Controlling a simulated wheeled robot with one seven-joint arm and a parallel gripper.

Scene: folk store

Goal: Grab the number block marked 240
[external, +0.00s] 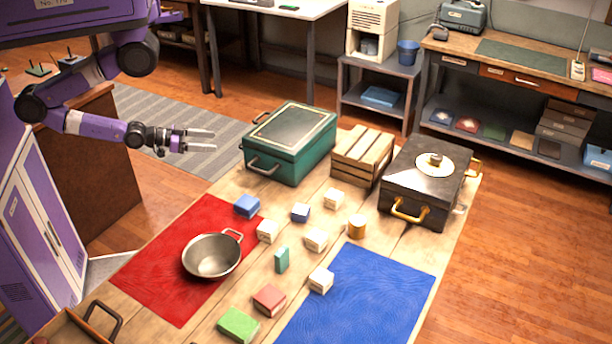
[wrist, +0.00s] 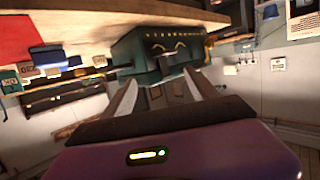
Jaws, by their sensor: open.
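Several cream blocks with small marks stand on the wooden table: one near the crate (external: 334,198), one by the red mat (external: 267,231), one in the middle (external: 316,239) and one at the blue mat's edge (external: 321,279). The marks are too small to tell which block reads 240. Some marked blocks (wrist: 27,70) also show at the left of the wrist view, appearing upside down. My gripper (external: 212,140) is open and empty, raised to the left of the green case and well apart from the blocks. Its two fingers (wrist: 158,84) show in the wrist view.
A green case (external: 290,150), wooden crate (external: 362,157) and black case (external: 425,185) line the table's far side. A metal pot (external: 211,257) sits on the red mat (external: 160,262). The blue mat (external: 365,300) looks mostly clear.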

